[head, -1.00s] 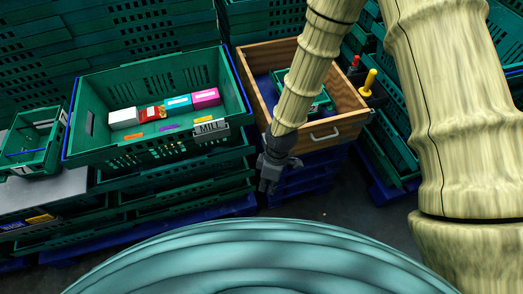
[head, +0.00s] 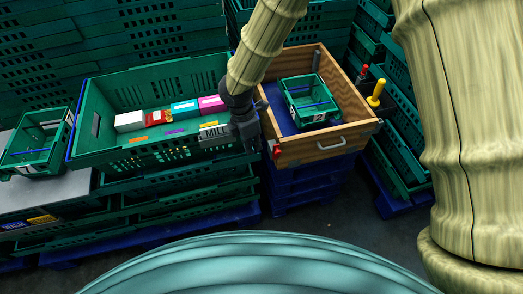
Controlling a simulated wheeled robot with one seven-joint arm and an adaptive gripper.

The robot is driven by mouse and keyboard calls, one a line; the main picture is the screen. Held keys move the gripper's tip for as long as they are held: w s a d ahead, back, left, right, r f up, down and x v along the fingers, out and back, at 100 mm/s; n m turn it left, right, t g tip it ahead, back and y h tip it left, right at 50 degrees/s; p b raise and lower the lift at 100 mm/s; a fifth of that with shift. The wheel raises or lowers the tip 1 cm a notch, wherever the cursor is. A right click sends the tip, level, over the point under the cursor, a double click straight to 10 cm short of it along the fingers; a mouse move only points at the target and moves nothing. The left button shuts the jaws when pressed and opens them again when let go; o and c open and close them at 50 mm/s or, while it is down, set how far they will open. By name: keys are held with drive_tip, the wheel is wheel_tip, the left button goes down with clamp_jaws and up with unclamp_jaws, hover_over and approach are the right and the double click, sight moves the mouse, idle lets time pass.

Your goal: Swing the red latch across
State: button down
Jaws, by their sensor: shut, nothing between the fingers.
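The red latch (head: 277,153) is a small red piece at the front left corner of the wooden drawer box (head: 330,143). My gripper (head: 250,143) is dark grey and shut, with nothing held. It is just left of the red latch, between the wooden box and the green crate with the MILK label. A narrow gap seems to lie between the gripper and the latch; I cannot tell whether they touch. The box's front has a pale handle (head: 331,145), and a small green crate (head: 309,99) sits inside it on a blue base.
The large green crate (head: 88,147) at left holds several cartons and has a MILK label (head: 214,136). A yellow-knobbed lever (head: 377,92) and a red-knobbed one (head: 363,72) stand right of the box. Stacked green crates line the back and right. Dark floor is clear in front.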

drive_tip(key=w+d+f+p, duration=0.1)
drive_tip(key=d+f+p, duration=0.2)
drive_tip(key=f, duration=0.4)
drive_tip(key=shift+w+d+f, duration=0.3)
drive_tip(key=shift+w+d, duration=0.05)
drive_tip(key=shift+d, duration=0.4)
